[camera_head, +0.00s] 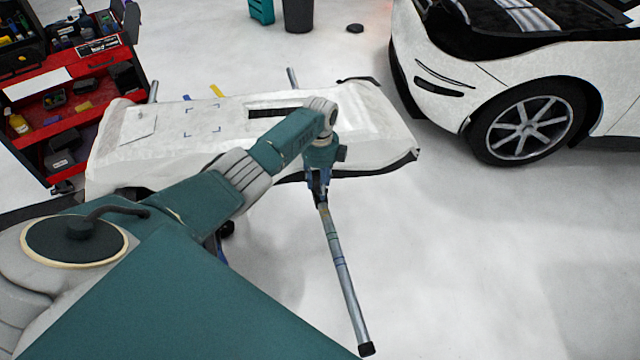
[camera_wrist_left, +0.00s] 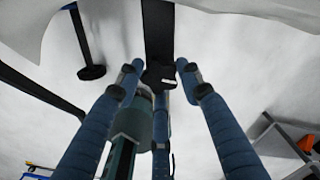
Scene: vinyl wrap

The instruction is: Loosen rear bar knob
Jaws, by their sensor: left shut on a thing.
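My left gripper (camera_head: 320,183) is beside the near edge of the white bumper, at the upper end of a metal bar (camera_head: 342,275). In the left wrist view its blue fingers (camera_wrist_left: 158,72) close around a small black knob (camera_wrist_left: 160,76) below a dark vertical post. The knob is hidden behind the gripper in the head view. The bar slopes down to the right and ends in a black cap (camera_head: 367,348). My right gripper is not in view.
The white bumper (camera_head: 375,125) lies across the stand behind my arm. A red tool cart (camera_head: 75,95) stands at the left. A white car (camera_head: 470,90) is at the upper right. The floor right of the bar is clear.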

